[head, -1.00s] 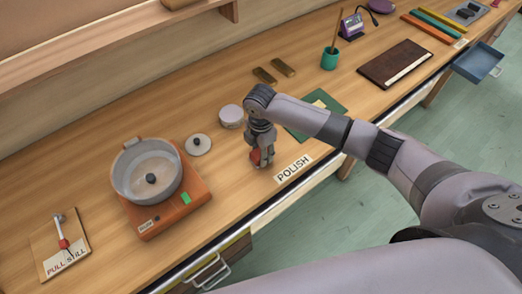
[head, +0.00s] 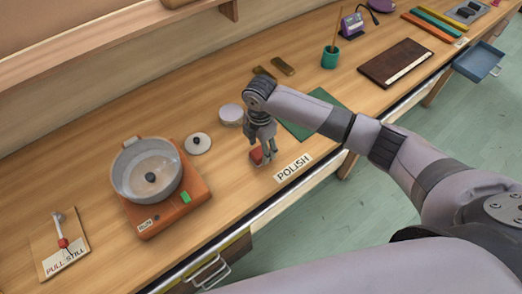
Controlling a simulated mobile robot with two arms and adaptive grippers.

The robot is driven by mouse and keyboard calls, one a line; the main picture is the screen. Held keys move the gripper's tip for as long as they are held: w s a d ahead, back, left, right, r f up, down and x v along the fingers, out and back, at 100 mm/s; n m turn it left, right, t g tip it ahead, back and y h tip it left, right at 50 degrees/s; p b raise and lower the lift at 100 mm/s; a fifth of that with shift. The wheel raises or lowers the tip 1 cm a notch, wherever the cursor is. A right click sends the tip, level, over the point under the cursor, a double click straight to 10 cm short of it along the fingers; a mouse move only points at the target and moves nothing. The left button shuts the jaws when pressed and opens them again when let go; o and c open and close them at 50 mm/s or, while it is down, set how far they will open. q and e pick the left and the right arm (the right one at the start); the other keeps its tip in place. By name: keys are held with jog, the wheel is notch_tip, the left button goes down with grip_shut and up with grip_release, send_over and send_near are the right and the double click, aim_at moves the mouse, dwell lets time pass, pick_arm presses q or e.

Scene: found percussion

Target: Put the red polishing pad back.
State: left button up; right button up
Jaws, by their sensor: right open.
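The red polishing pad (head: 256,156) lies on the workbench, just left of the white POLISH label (head: 293,168). My right gripper (head: 264,157) points down right at the pad, with its fingers open. The fingers cover part of the pad, and I cannot tell whether they touch it. My left gripper is not in view.
Left of the gripper are a round pale tin (head: 231,115), a small lid (head: 198,144) and a metal pot (head: 146,178) on an orange base (head: 178,212).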

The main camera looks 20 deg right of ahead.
aim_at(260, 151)
notch_tip(260, 151, up, 10)
jog(key=b, duration=0.1)
jog(key=shift+b, duration=0.3)
jog(key=shift+f, duration=0.1)
